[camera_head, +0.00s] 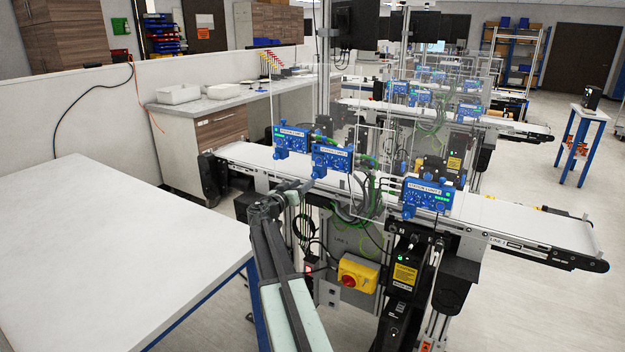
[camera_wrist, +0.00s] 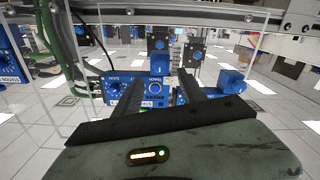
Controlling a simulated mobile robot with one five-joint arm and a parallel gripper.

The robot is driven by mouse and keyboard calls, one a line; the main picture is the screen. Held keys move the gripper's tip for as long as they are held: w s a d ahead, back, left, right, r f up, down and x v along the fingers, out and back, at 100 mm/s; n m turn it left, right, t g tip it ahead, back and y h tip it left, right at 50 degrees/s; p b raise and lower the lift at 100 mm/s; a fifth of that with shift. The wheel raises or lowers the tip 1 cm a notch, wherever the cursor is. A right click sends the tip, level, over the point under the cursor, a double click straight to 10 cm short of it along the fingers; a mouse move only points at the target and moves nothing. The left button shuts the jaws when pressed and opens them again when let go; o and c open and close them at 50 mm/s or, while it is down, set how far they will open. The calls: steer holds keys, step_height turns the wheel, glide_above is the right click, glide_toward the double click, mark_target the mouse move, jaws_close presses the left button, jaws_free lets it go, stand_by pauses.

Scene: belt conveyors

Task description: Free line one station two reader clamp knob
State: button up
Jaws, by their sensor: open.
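The nearest conveyor line carries several blue station panels: a left one (camera_head: 292,139), a middle one (camera_head: 332,158) and a right one (camera_head: 428,195). Their labels are too small to read surely, so I cannot tell by text which is station two. A blue knob (camera_head: 319,172) hangs at the lower left of the middle panel. My gripper (camera_head: 306,186) is just below and left of that panel. In the wrist view my gripper (camera_wrist: 161,80) is open, its dark fingers reaching toward a blue panel with a round dial (camera_wrist: 155,88). A blue block (camera_wrist: 231,81) sits right of the fingers. Contact is unclear.
A clear guard, posts and green cables (camera_head: 370,190) crowd the middle. A yellow box with a red switch (camera_head: 358,274) is below.

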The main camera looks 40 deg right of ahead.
mark_target(313, 176)
steer(key=x, duration=0.6)
steer(key=shift+d, duration=0.3)
jaws_close()
steer(key=shift+n, duration=0.3)
steer(key=n, duration=0.4)
steer(key=shift+w+a, duration=0.1)
steer(key=n, duration=0.5)
steer(key=shift+f+n, duration=0.1)
steer(key=shift+n, duration=0.3)
steer(key=n, duration=0.4)
steer(key=shift+n, duration=0.3)
steer(key=n, duration=0.4)
steer(key=shift+n, duration=0.3)
